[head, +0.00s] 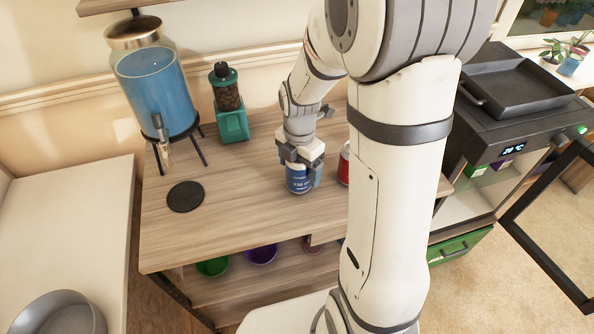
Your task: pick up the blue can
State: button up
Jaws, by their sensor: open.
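The blue can (297,183) stands upright on the wooden counter (225,205), near its middle. My gripper (301,170) is open and points down over the can, with its fingers around the can's upper part. The gripper hides the top of the can. Whether the fingers touch its sides cannot be told.
A red can (344,165) stands close to the right, partly hidden by my arm. A blue drink dispenser (157,85), a teal grinder (230,105) and a black round coaster (186,196) are to the left. Bowls (262,254) sit on the shelf below. An oven door (545,255) hangs open at right.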

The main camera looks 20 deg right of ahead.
jog(key=shift+f, duration=0.4)
jog(key=c, duration=1.3)
